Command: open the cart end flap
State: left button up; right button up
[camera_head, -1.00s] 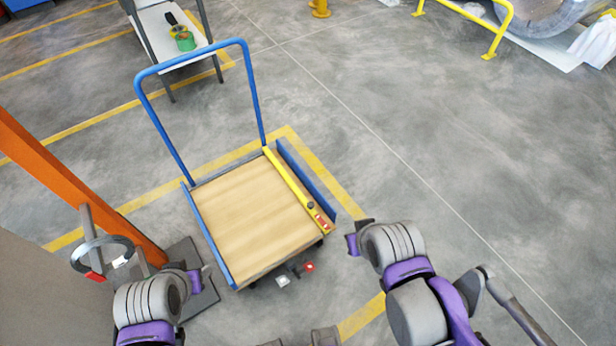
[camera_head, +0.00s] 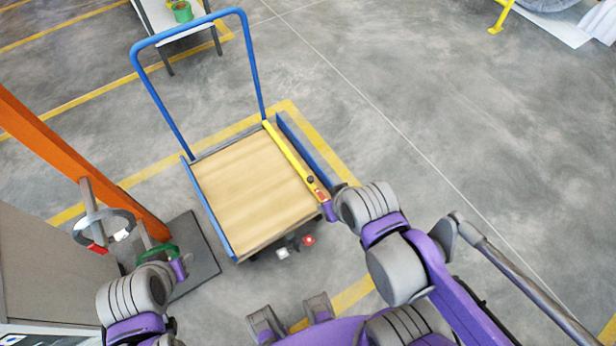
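The cart stands in the middle of the view with a wooden deck (camera_head: 255,190) and a tall blue handle (camera_head: 190,38) at its far end. A yellow bar (camera_head: 288,155) runs along the deck's right side, with a red and dark fitting at its near end. A blue strip (camera_head: 308,150) runs just outside the bar; I cannot tell which part is the end flap. My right gripper (camera_head: 328,210) is at the near end of the yellow bar, seemingly close to the red fitting; contact is unclear. My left gripper (camera_head: 180,268) is left of the cart, away from it. Both fingertips are too small to read.
An orange post (camera_head: 85,160) with a grey ring (camera_head: 103,228) stands at left, above a dark base plate (camera_head: 205,262). A green item (camera_head: 158,252) shows beside my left gripper. A table (camera_head: 175,22) stands behind the cart. The floor right of the cart is clear.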

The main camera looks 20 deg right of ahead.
aim_at(325, 180)
jog(key=l+u, duration=0.15)
jog(key=u, duration=0.3)
jog(key=l+u, duration=0.2)
jog(key=u, duration=0.3)
jog(key=l+u, duration=0.15)
jog(key=u, duration=0.3)
jog(key=l+u, duration=0.25)
jog(key=k+l+u, duration=0.15)
jog(key=l+u, duration=0.15)
jog(key=k+l+u, duration=0.1)
jog(key=l+u, duration=0.15)
jog(key=l, duration=0.15)
jog(key=k+l+u, duration=0.25)
jog(key=l, duration=0.2)
jog(key=k+l+u, duration=0.2)
jog(key=k+l, duration=0.8)
jog(key=k+l+u, duration=0.1)
jog(key=k+l, duration=0.5)
jog(key=l, duration=0.25)
